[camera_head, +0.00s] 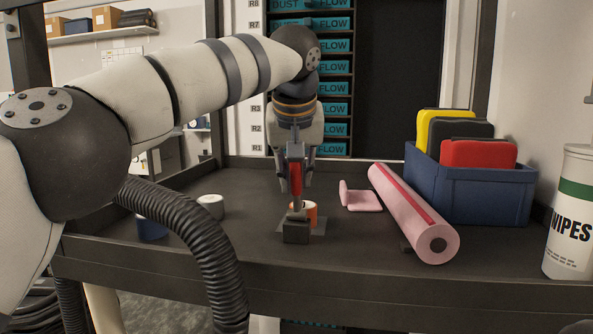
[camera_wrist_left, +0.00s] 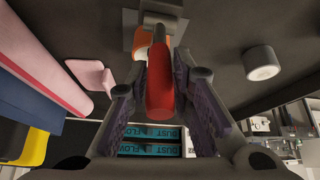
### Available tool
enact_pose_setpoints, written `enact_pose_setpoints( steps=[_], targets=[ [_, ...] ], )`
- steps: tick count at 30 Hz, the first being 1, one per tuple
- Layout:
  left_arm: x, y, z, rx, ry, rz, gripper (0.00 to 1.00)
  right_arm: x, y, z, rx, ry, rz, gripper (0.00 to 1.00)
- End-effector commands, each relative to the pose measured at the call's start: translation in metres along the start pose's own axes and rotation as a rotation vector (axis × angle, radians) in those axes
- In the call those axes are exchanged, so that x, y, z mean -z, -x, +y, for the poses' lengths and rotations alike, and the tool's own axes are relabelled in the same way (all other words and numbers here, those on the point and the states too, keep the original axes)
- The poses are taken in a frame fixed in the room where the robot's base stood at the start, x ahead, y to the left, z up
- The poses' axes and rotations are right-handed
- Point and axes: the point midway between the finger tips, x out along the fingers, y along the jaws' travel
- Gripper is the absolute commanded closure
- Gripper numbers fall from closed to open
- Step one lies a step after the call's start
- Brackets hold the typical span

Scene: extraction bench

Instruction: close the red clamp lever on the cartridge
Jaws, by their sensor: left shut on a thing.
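The red clamp lever (camera_head: 296,179) stands about upright above its dark clamp base (camera_head: 296,233) near the front middle of the bench. My left gripper (camera_head: 296,187) comes down from above and is shut on the lever's red handle. In the left wrist view the red handle (camera_wrist_left: 160,95) lies between the finger pads of my left gripper (camera_wrist_left: 161,72). An orange cylinder with a pale top (camera_head: 311,210) stands just behind the clamp base, partly hidden; I cannot tell whether it is the cartridge. My right gripper is not in view.
A pink roll (camera_head: 412,215) and a pink angled piece (camera_head: 361,198) lie to the right. A blue bin (camera_head: 485,190) holds yellow, dark and red items. A wipes canister (camera_head: 568,225) stands at the far right. A small grey-white cylinder (camera_head: 211,207) stands to the left.

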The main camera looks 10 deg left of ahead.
Motion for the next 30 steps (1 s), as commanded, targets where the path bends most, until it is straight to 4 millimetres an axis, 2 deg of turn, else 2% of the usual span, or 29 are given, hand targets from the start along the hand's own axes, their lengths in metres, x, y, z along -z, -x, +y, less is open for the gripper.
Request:
enact_pose_setpoints(
  steps=[16,17,19,27,30],
  targets=[
    [-0.0055,0.0007,0.0003,0.0,0.0,-0.022,1.0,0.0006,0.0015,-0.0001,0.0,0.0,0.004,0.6],
    [-0.0057,0.0006,0.0003,0.0,0.0,-0.022,0.75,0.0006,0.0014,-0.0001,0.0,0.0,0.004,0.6],
    [-0.0058,0.0006,0.0002,0.001,-0.001,-0.022,0.59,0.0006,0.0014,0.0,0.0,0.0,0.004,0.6],
    [-0.0055,0.0016,-0.0006,0.003,-0.001,-0.022,0.59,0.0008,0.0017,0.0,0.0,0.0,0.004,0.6],
    [-0.0048,0.0094,-0.0004,0.002,0.0,-0.02,0.59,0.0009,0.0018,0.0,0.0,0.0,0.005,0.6]
  ],
)
